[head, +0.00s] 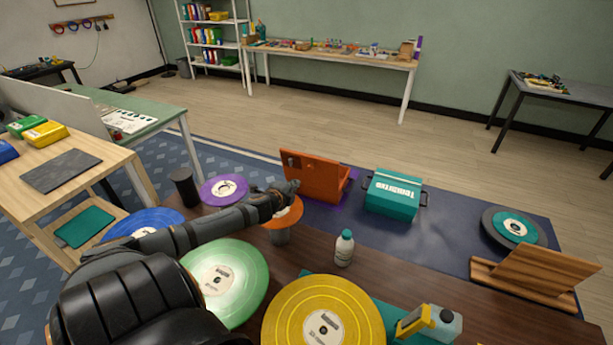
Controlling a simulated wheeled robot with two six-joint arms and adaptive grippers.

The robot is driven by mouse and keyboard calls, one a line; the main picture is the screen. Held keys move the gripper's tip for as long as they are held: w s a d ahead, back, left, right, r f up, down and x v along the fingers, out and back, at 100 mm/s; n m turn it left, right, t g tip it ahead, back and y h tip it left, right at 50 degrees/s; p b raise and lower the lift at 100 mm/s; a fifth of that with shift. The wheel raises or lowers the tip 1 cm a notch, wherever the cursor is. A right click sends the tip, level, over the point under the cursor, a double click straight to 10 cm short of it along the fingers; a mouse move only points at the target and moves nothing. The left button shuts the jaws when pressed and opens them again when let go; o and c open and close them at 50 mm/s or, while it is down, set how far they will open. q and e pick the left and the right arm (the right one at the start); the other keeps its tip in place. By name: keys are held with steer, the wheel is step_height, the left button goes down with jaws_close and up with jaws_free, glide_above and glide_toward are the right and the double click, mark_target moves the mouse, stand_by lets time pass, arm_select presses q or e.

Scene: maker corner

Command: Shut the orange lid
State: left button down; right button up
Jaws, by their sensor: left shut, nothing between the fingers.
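An orange case (345,190) stands near the far edge of the dark wooden table, in the middle of the head view. Its orange lid (318,173) appears raised, standing as an upright panel with a dark latch near its top left. My left gripper (290,187) is shut and empty, close to the panel's lower left; I cannot tell whether it touches. The gripper and wrist hide part of the case's left side. My right gripper is not in view.
A teal case (392,194) stands right of the orange one. Green (245,262) and yellow (290,318) records lie in front. A wooden stand (535,275) is at right.

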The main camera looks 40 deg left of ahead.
arm_select(q)
steer(key=r+x, duration=0.2)
steer(key=x, duration=0.8)
steer(key=shift+w+a+b, duration=0.2)
steer(key=shift+w+b, duration=0.25)
steer(key=shift+w, duration=0.15)
steer(key=shift+f, duration=0.1)
